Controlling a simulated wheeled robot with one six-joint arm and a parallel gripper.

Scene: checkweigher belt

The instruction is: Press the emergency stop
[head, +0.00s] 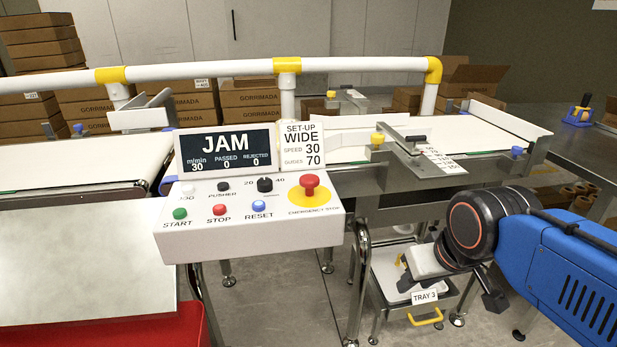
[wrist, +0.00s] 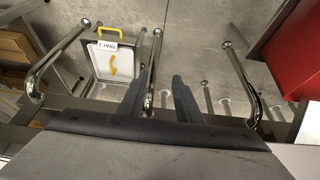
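The emergency stop (head: 310,186) is a red mushroom button on a yellow disc, at the right end of the sloped white control panel (head: 250,240). Nothing touches it in the head view, and it does not show in the wrist view. My gripper (wrist: 156,88) is open and empty; its two dark fingers stand apart in the wrist view, over the floor. In the head view my gripper is to the right of the panel and lower than the button, partly in front of the tray below the belt.
The panel also has a green START (head: 180,213), a red STOP (head: 219,210), a blue RESET (head: 259,207) and two black knobs. A display (head: 226,148) reads JAM. A white guard rail (head: 200,71) runs behind. Tray 3 (wrist: 121,75) and steel legs are below.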

